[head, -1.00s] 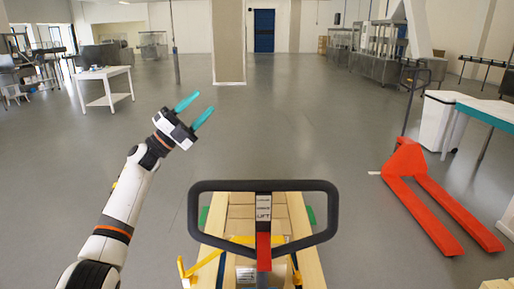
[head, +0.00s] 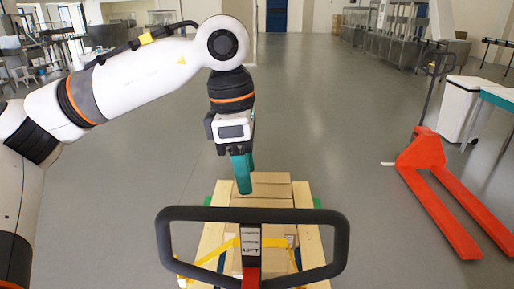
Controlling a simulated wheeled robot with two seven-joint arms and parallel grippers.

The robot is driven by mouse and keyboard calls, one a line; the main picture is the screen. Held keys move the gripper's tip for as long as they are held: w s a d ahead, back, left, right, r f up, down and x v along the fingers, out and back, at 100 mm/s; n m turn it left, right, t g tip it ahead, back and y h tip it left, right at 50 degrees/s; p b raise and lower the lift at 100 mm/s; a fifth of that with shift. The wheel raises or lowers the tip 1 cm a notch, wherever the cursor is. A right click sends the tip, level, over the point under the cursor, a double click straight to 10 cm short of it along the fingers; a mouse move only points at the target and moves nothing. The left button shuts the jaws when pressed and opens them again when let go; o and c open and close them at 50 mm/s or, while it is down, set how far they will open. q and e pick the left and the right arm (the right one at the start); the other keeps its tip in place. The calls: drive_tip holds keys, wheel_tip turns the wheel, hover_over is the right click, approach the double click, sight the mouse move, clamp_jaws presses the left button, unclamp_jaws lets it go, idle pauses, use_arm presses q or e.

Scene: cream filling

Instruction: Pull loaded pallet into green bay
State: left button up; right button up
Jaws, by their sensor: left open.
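The loaded pallet (head: 312,233) is in the lower middle of the head view, a wooden pallet stacked with cardboard boxes (head: 270,181). Yellow straps and bits of green show around the load. A black loop handle (head: 250,216) with a LIFT label and a red stem stands in front of the load and hides part of it. My left gripper (head: 242,188) points down, just beyond the handle's top bar, with teal fingers open. Whether it touches the handle or boxes I cannot tell. My right gripper is not in view. The green bay cannot be made out.
An orange-red pallet jack (head: 422,150) stands on the floor at right. A white bin (head: 466,105) and a teal-edged table (head: 500,97) are behind it. Steel machines (head: 385,45) line the back right. The grey floor in the middle is open.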

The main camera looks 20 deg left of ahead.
sight(247, 209)
use_arm(q)
drive_tip(key=shift+s+f+p, duration=0.3)
drive_tip(key=shift+s+f, duration=0.45)
drive_tip(key=shift+s, duration=0.25)
drive_tip(key=f, duration=0.2)
drive_tip(key=shift+s+d+f+p, duration=0.25)
drive_tip(key=shift+s+f+p, duration=0.05)
drive_tip(key=shift+f+p, duration=0.1)
drive_tip(key=f, duration=0.1)
drive_tip(key=w+f, duration=0.1)
drive_tip(key=f, duration=0.1)
drive_tip(key=shift+w+d+f+p, duration=0.1)
drive_tip(key=shift+d+f+p, duration=0.05)
drive_tip(key=shift+f+p, duration=0.15)
wheel_tip(247, 209, down, 2)
drive_tip(key=shift+w+d+f, duration=0.1)
drive_tip(key=shift+d, duration=0.05)
drive_tip(key=shift+f+p, duration=0.25)
drive_tip(key=shift+p, duration=0.05)
drive_tip(key=shift+s+d+f, duration=0.1)
drive_tip(key=shift+s+f, duration=0.1)
drive_tip(key=shift+w+f, duration=0.15)
drive_tip(key=shift+c, duration=0.8)
drive_tip(key=c, duration=0.9)
clamp_jaws()
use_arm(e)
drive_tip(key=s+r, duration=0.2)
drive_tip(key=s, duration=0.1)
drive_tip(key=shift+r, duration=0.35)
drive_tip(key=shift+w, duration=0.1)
